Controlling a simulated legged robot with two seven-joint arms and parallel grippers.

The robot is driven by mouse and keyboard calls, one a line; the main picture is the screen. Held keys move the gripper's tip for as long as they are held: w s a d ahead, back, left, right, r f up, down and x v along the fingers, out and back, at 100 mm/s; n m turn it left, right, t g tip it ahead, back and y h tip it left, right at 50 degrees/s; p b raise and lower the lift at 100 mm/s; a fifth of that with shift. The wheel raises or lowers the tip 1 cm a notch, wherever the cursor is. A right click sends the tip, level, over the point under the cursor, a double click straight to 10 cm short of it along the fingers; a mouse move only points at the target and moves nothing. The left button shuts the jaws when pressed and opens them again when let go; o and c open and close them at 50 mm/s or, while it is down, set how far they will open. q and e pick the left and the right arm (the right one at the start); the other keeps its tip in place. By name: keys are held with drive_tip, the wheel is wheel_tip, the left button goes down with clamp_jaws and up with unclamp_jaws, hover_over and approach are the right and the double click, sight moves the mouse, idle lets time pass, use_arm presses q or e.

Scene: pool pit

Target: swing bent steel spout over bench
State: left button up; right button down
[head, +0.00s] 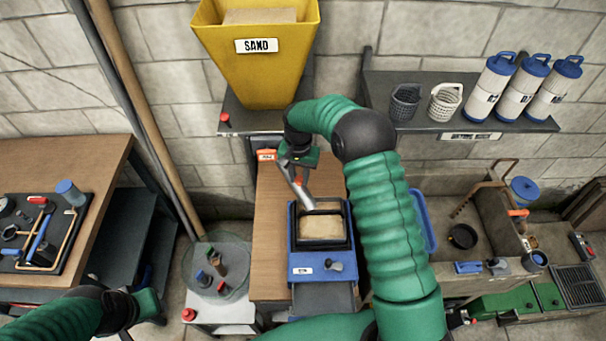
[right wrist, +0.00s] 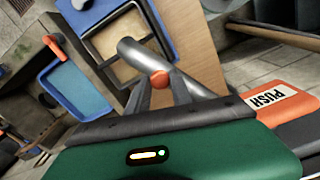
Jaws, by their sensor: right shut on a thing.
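The bent steel spout (head: 306,196) is a short grey tube beneath the yellow sand hopper (head: 262,75). Its lower end lies over the back left corner of the blue framed box (head: 292,240) on the wooden bench (head: 268,215). My right gripper (head: 298,176) is shut on the spout at its orange knob. In the right wrist view the knob (right wrist: 159,79) sits between the fingers, and the tube (right wrist: 138,54) points toward the box's framed opening (right wrist: 98,45). Part of the spout is hidden by my gripper. My left gripper (head: 148,303) is at the lower left; its fingers are not clear.
An orange PUSH label (head: 267,155) is beside the right gripper. A shelf (head: 455,122) with baskets and white-blue bottles is at right. A sink (head: 460,237) is below it. A tool table (head: 90,165) stands left, and a round clear-topped stand (head: 240,285) left of the bench.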

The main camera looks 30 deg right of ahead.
drive_tip(key=w+a+m+b, duration=0.1)
drive_tip(key=w+a+m, duration=0.1)
drive_tip(key=a+m, duration=0.4)
drive_tip(key=shift+a, duration=1.9)
drive_tip(key=c, duration=1.1)
unclamp_jaws()
drive_tip(key=shift+c, duration=0.2)
wheel_tip(320, 180, up, 17)
drive_tip(key=b, duration=0.2)
drive_tip(key=shift+f+b, duration=0.2)
drive_tip(key=shift+b, duration=0.15)
